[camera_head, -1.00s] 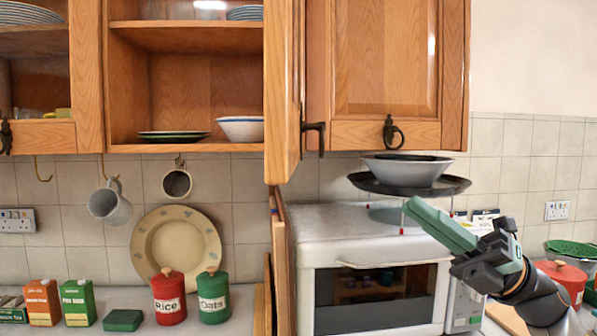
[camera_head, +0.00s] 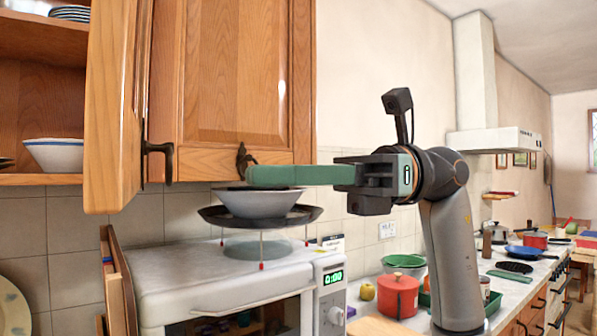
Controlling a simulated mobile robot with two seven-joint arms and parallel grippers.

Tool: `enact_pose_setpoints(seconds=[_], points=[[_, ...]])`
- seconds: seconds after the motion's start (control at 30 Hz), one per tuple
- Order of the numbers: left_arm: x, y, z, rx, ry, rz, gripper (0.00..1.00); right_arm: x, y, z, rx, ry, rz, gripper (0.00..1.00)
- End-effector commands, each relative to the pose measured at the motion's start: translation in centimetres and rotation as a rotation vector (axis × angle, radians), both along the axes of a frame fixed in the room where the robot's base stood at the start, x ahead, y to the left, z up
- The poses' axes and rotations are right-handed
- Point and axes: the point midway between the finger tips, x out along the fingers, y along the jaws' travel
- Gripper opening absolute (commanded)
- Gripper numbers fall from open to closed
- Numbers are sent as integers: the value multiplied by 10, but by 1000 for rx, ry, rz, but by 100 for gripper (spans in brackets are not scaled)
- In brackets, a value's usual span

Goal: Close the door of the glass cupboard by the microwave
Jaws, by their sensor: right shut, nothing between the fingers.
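The open cupboard door (camera_head: 112,115) is wooden and stands out toward me, seen nearly edge-on, with a dark handle (camera_head: 160,155) on its right-hand face. The open cupboard (camera_head: 45,105) is to its left, with its shelves showing. The white microwave (camera_head: 200,275) is below and to the right. My right gripper (camera_head: 255,175) has long green fingers that are shut and empty. They point left, level, across the lower edge of the closed door beside the open one. The fingertips show to the right of the open door's handle, apart from it in the picture. My left gripper is out of view.
A grey bowl on a dark tray (camera_head: 225,217) stands above the microwave, just below my fingers. The neighbouring closed door (camera_head: 225,80) has a ring handle. A striped bowl (camera_head: 55,155) sits in the cupboard. A red pot (camera_head: 398,295) is on the counter to the right.

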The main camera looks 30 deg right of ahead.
Motion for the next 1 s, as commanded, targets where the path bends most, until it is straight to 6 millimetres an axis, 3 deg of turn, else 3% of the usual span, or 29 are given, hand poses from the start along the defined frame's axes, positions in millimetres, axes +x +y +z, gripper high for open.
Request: enact_pose_setpoints(seconds=[0.2, 0.4, 0.6, 1.0], points=[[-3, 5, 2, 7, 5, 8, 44, 6, 48, 1, -1, -2, 4, 0], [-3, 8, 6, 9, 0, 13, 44, 10, 76, 1, 1, 1, 3, 0], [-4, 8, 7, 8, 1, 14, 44, 12, 87, 0, 1, 1, 1, 0], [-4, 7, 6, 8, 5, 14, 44, 13, 87, 0, 1, 1, 0, 0]])
